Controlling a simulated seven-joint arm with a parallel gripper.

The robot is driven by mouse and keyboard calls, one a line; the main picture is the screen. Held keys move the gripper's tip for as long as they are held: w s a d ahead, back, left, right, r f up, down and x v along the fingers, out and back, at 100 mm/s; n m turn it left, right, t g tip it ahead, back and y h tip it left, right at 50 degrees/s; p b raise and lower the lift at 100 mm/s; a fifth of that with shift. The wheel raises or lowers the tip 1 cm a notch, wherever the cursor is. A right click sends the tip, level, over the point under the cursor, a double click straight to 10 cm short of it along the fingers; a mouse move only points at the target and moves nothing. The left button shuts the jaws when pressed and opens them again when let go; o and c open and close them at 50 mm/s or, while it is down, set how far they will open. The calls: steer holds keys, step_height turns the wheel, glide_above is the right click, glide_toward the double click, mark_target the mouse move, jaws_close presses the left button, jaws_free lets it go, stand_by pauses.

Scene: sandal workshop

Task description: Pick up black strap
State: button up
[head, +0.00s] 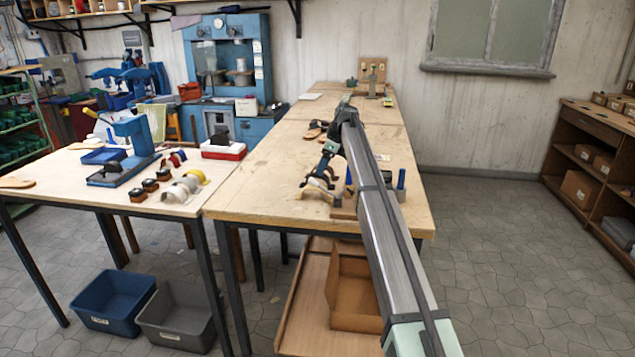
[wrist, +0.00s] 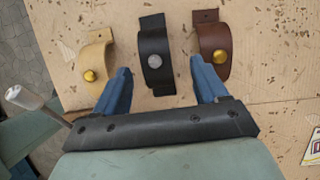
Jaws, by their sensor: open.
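The black strap (wrist: 152,45) lies on the wooden workbench in the wrist view, upper middle, with a silver round stud near its centre. My gripper (wrist: 161,80) is open, its two blue fingers apart, one on each side of the strap's lower end in the picture. Nothing is held between them. A tan strap (wrist: 95,57) with a brass stud lies to the left and a brown strap (wrist: 218,40) with a brass stud to the right. In the head view my arm hides much of the bench, and I cannot make out the black strap there.
The workbench (head: 260,185) is long, with bare room on its left part. Blue-handled tools (head: 401,180) stand near its front right. A side table (head: 60,170) holds a blue press (head: 133,135) and several small items. A red and white box (head: 224,150) sits at the side table's right.

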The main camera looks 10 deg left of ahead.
steer(key=x, duration=0.5)
steer(key=shift+s, duration=0.25)
steer(key=c, duration=1)
